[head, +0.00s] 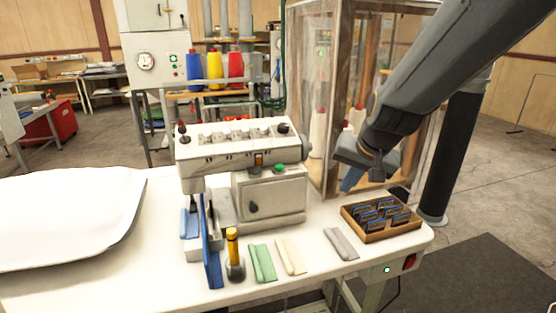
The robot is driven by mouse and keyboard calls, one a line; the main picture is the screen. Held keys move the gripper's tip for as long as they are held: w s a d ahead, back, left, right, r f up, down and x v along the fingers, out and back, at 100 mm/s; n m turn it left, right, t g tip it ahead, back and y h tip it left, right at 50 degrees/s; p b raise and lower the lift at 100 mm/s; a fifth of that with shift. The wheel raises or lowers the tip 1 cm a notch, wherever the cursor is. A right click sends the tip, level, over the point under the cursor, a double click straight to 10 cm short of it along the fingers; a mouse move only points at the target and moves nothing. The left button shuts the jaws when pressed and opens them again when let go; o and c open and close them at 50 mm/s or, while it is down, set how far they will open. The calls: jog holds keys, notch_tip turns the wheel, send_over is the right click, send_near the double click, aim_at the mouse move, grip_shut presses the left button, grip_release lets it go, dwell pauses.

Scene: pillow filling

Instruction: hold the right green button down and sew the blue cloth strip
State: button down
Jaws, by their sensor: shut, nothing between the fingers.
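The white sewing machine (235,140) stands on the white table. A green button (279,168) sits on the right of its body, with a darker knob (254,170) to its left. A small green light (387,269) shows on the table's front edge at right. A deep blue strip (211,262) lies at the machine's left end, reaching towards the table front. A paler blue piece (189,223) is beside it; I cannot tell which is the cloth strip. My gripper (352,180) is shut and empty, right of the machine and apart from the buttons; its tips are small here.
Green (262,262), cream (291,256) and grey (341,244) strips lie in front of the machine beside a yellow-topped bottle (234,258). A wooden tray (346,214) is at right. A white pillow (65,215) covers the left. A clear-walled cabinet (308,95) stands behind.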

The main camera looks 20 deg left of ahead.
aim_at(279, 166)
jog(key=w+a+r+t+y+p, duration=0.1)
jog(key=w+a+r, duration=0.1)
jog(key=a+r, duration=0.4)
jog(key=w+a+r+t+y+p, duration=0.1)
jog(key=a+r, duration=0.5)
jog(key=a, duration=0.6)
jog(key=w+y, duration=0.1)
jog(key=w, duration=0.1)
jog(key=shift+w+a+r+m, duration=0.2)
jog(key=shift+w+a+m, duration=0.1)
jog(key=shift+m, duration=0.1)
jog(key=shift+f, duration=0.1)
notch_tip(279, 166, down, 9)
jog(key=b, duration=0.7)
jog(key=shift+r, duration=0.2)
jog(key=shift+d+f, duration=0.1)
jog(key=shift+f+b, duration=0.35)
jog(key=shift+b, duration=0.15)
